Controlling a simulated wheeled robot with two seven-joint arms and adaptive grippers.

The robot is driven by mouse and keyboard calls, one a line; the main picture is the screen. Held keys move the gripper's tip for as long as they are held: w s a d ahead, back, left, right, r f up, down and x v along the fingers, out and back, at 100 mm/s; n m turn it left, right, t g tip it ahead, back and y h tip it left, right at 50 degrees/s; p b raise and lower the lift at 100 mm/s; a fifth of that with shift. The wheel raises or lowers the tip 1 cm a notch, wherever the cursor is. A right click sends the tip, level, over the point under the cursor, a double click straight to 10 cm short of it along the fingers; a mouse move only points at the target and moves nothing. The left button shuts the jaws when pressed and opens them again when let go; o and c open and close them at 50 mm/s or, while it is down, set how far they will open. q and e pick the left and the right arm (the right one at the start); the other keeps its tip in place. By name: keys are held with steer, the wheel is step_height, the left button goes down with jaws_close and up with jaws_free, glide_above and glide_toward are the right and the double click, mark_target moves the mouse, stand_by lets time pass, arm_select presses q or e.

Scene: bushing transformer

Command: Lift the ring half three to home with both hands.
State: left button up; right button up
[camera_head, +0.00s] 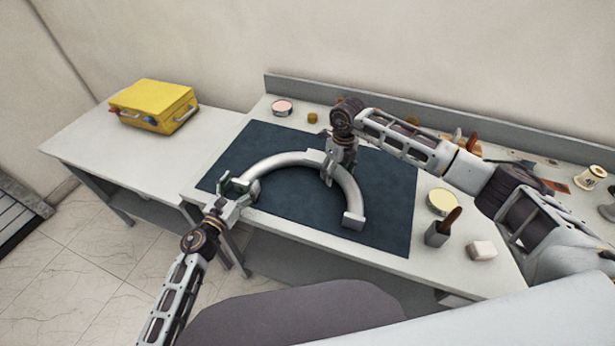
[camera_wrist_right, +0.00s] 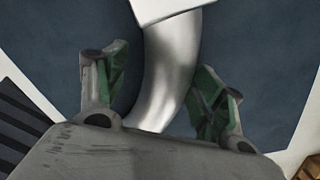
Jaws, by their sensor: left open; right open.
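The ring half (camera_head: 284,161), a silver-grey half ring, lies on the dark blue mat (camera_head: 386,205) on the workbench. Its squared right end points toward the front. My left gripper (camera_head: 238,188) is open at the ring half's left end, which it partly hides. My right gripper (camera_head: 331,172) is open over the upper right of the arc. In the right wrist view the ring half (camera_wrist_right: 172,65) passes between the two open fingers of the right gripper (camera_wrist_right: 160,90). I cannot tell whether the fingers touch it.
A yellow case (camera_head: 150,105) stands on the left table. A pink-topped tin (camera_head: 282,107) is at the back. A yellow-topped tin (camera_head: 441,201), a grey holder (camera_head: 437,235) and a white block (camera_head: 483,250) stand right of the mat. The mat's front right is clear.

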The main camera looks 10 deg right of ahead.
arm_select(q)
steer(key=shift+w+d, duration=0.1)
arm_select(e)
steer(key=shift+f, duration=0.15)
arm_select(q)
steer(key=shift+c, duration=0.3)
arm_select(e)
steer(key=shift+c, duration=0.2)
arm_select(q)
steer(key=c, duration=1.4)
arm_select(e)
steer(key=c, duration=1.4)
arm_select(q)
steer(key=shift+r, duration=0.1)
steer(key=shift+c, duration=1.4)
arm_select(e)
jaws_close()
